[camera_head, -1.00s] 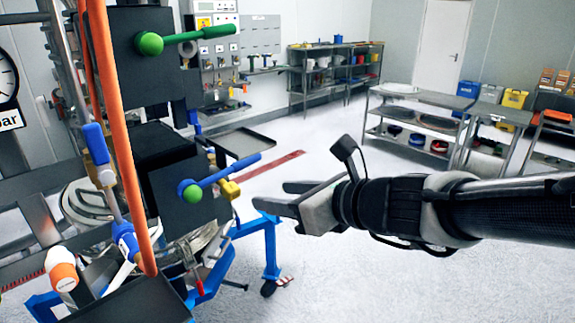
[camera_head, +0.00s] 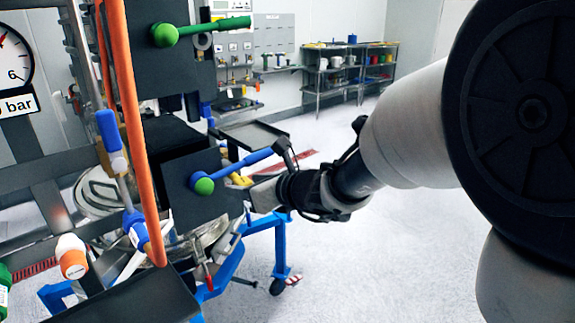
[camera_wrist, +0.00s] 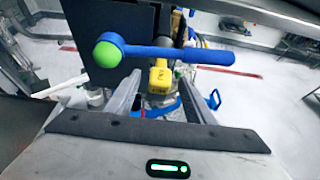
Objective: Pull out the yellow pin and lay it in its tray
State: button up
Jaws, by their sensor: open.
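The yellow pin (camera_wrist: 159,76) shows its yellow head under the blue lever in the wrist view. In the head view a little of the yellow pin (camera_head: 239,179) shows beside the dark block, partly hidden by the lever and my gripper. My gripper (camera_wrist: 160,84) is open, one finger on each side of the yellow head; I cannot tell whether they touch it. In the head view my gripper (camera_head: 252,190) is at the block's right side. A dark tray (camera_head: 270,129) stands behind the lever; I cannot tell whether it is the pin's tray.
The blue lever with a green knob (camera_head: 204,186) crosses just above my gripper. An orange hose (camera_head: 132,130) runs down the left. A dark flat surface (camera_head: 148,299) is at the lower left. A blue wheeled frame (camera_head: 281,250) stands below; floor to the right is clear.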

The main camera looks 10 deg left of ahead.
jog(key=c, duration=1.2)
jog(key=s+d+b, duration=0.1)
jog(key=s+d, duration=0.3)
jog(key=d, duration=0.1)
jog(key=shift+s+d, duration=0.2)
jog(key=shift+s, duration=0.1)
dwell(1.9)
jog(key=shift+s+d, duration=0.65)
jog(key=shift+d, duration=0.15)
dwell(0.4)
jog(key=shift+s+d, duration=0.95)
jog(key=shift+d, duration=0.2)
jog(key=shift+s+d, duration=0.95)
jog(key=shift+d, duration=0.15)
